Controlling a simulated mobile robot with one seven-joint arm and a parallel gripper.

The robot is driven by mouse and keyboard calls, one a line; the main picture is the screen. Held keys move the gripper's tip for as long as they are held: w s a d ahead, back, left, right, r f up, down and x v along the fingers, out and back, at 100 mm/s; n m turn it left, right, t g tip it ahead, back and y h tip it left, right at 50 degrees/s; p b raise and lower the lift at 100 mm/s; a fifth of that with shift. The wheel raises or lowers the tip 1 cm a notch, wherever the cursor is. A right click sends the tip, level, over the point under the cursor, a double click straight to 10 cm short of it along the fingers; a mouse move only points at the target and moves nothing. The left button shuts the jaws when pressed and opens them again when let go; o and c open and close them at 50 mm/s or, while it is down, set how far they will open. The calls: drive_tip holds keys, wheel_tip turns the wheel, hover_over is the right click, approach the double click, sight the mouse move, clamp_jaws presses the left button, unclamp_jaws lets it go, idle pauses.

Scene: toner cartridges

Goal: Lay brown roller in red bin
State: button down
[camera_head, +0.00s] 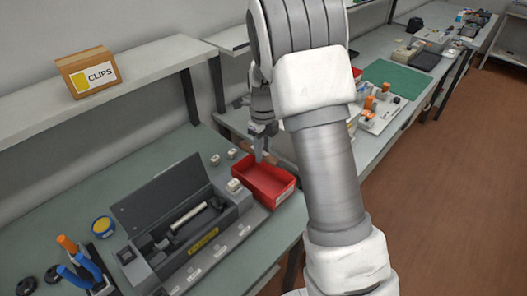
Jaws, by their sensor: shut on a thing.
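The red bin (281,198) is an open box at the right end of the near bench. My gripper (261,154) points down over the bin's far left part, close above its rim. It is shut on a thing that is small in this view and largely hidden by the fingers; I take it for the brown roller. A dull brownish strip passes behind the fingertips, and I cannot tell whether it is the roller or floor between the benches. No brown roller shows clearly inside the bin.
A dark grey open-lidded unit (165,205) with a pale rod (189,216) stands left of the bin. Small white blocks (215,160) sit nearby. A shelf (130,75) with a clips box (89,73) is above. My arm hides the area right of the bin.

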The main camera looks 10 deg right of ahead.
drive_tip(key=shift+w+d+f+m, duration=0.25)
drive_tip(key=shift+w+d+m, duration=0.05)
drive_tip(key=shift+d+m, duration=0.2)
wheel_tip(320, 180, down, 7)
drive_tip(key=b, duration=0.5)
drive_tip(key=c, duration=0.5)
unclamp_jaws()
